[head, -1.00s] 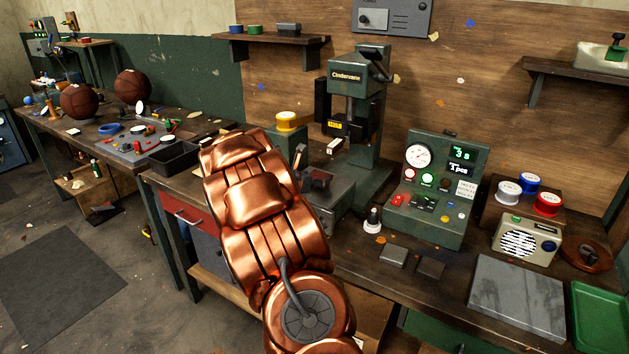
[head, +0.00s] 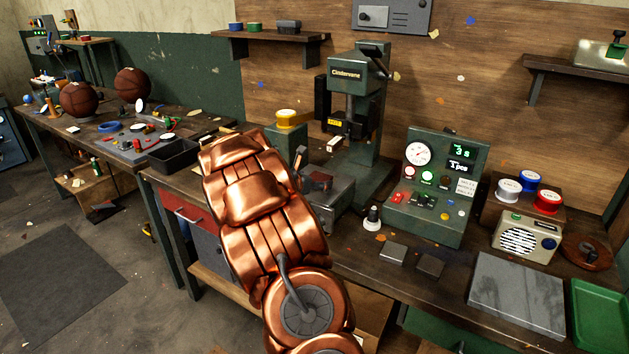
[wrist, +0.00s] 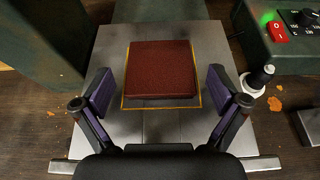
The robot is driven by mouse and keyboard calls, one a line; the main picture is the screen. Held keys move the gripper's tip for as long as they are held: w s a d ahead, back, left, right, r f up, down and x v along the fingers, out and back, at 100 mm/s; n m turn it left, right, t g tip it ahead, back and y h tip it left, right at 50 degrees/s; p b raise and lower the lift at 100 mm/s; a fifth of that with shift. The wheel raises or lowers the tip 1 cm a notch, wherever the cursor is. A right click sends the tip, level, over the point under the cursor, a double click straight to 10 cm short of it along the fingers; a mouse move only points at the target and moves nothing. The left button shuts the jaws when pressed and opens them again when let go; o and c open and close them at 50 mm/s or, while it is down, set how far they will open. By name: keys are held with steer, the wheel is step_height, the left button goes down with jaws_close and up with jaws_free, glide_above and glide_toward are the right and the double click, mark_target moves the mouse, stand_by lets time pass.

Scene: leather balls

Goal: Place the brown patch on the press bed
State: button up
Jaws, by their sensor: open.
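The brown patch (wrist: 160,68) is a flat reddish-brown square in the wrist view. It lies on the grey press bed (wrist: 205,45), mostly inside a thin orange outline that shows along its left, right and near edges. My gripper (wrist: 161,90) is open, with one finger on each side of the patch and visible gaps between fingers and patch. In the head view the green press (head: 352,85) stands behind my copper arm.
The green control box (head: 435,190) with a gauge stands right of the press. A small joystick-like knob (wrist: 257,79) stands close to the bed's right side.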

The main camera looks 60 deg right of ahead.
steer(key=shift+r, duration=0.1)
steer(key=shift+a+r, duration=0.1)
steer(key=shift+r, duration=0.05)
steer(key=b+v, duration=0.1)
steer(key=v, duration=0.9)
steer(key=shift+a+b, duration=0.3)
steer(key=shift+b, duration=0.1)
steer(key=shift+a+r, duration=0.3)
steer(key=shift+a, duration=0.3)
steer(key=shift+s, duration=0.1)
steer(key=s+a+f+m+y, duration=0.1)
steer(key=s+a+m+y, duration=0.3)
steer(key=a, duration=1)
steer(key=s+a+f+m+g+y, duration=0.1)
steer(key=s+a+m+y, duration=0.4)
steer(key=s+a, duration=0.8)
steer(key=s+a+f+m+g+y, duration=0.1)
steer(key=s+a+f+m+y, duration=0.2)
steer(key=s+a+m, duration=0.6)
steer(key=a+y, duration=0.1)
steer(key=a, duration=0.7)
steer(key=shift+a, duration=0.25)
